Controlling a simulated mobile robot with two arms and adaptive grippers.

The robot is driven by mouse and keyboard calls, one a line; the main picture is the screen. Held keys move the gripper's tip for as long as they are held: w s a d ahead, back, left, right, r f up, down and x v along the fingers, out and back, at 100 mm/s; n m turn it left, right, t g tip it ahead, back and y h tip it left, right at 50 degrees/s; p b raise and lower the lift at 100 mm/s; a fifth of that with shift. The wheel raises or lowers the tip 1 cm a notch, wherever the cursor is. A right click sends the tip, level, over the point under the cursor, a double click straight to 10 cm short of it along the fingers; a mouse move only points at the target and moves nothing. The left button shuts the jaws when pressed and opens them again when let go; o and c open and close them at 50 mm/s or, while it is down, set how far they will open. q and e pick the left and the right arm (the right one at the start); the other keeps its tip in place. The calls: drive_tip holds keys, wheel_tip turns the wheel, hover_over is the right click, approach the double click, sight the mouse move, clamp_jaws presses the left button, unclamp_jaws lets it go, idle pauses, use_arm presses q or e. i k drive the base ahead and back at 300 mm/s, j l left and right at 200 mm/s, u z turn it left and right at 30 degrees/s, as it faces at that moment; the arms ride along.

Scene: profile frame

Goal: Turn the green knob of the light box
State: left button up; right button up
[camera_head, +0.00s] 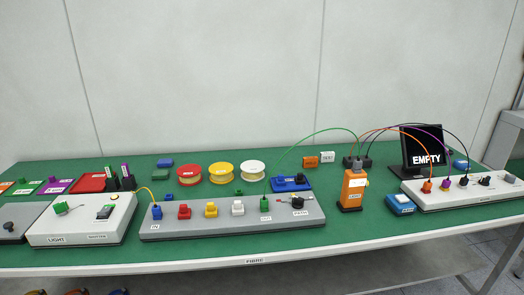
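The light box (88,228) is a white box at the left of the green table, with a label reading LIGHT on its front and a second label further right that I cannot read for certain. Its green knob (61,207) sits on the top at the left, with a pale part reaching right from it. Nothing touches the knob. Neither of my grippers is in view.
A long grey panel (225,229) with coloured blocks stands just right of the light box. A grey box (15,222) is close on its left. Black and green pieces (121,180) stand behind it. An orange device (352,187), a screen (425,146) and cables are further right.

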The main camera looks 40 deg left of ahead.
sight(61, 207)
drive_tip(key=u, duration=2.65)
drive_tip(key=i+j, duration=0.7)
drive_tip(key=j, duration=0.15)
